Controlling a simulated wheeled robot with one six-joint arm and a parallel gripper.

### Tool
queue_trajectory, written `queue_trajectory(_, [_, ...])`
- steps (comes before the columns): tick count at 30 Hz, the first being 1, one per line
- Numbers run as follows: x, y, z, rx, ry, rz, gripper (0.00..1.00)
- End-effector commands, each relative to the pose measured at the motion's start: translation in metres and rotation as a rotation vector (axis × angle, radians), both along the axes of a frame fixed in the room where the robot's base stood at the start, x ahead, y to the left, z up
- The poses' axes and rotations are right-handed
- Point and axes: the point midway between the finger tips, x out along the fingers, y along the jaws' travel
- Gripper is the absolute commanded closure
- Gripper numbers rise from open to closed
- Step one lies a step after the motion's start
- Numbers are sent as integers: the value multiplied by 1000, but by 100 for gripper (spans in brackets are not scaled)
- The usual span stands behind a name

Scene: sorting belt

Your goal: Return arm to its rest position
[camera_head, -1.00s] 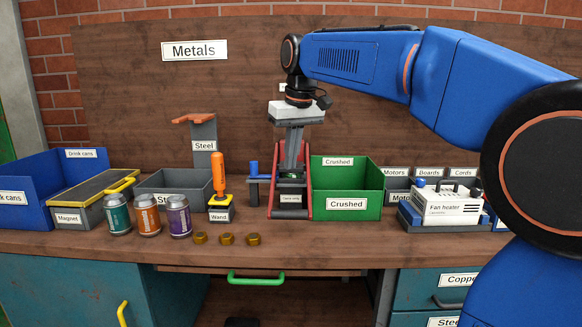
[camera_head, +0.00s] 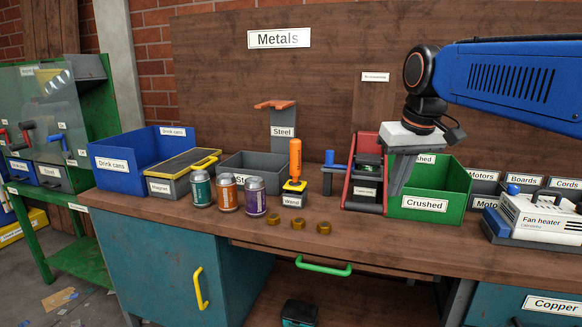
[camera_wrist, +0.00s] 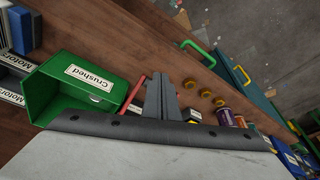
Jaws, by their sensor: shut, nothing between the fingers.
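My gripper (camera_head: 400,176) points down above the bench, in front of the green Crushed bin (camera_head: 443,188) and to the right of the red can crusher (camera_head: 362,165). Its fingers are together and hold nothing. In the wrist view my shut fingers (camera_wrist: 161,92) show over the bench, with the green Crushed bin (camera_wrist: 42,92) to their left. In the head view the gripper overlaps part of the green bin, so I cannot tell its exact height.
Three cans, teal (camera_head: 201,188), orange (camera_head: 227,194) and purple (camera_head: 253,197), stand near the Magnet box (camera_head: 168,187). The Wand (camera_head: 295,165) stands upright beside the Steel bin (camera_head: 250,173). Several brass pieces (camera_head: 298,223) lie in front.

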Motion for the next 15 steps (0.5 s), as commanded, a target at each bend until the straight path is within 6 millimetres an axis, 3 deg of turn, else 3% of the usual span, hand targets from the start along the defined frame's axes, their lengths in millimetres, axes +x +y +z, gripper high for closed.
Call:
queue_trajectory(3, [-38, -10, -28, 1, -18, -22, 100])
queue_trajectory(15, [-150, -33, -142, 6, -77, -96, 100])
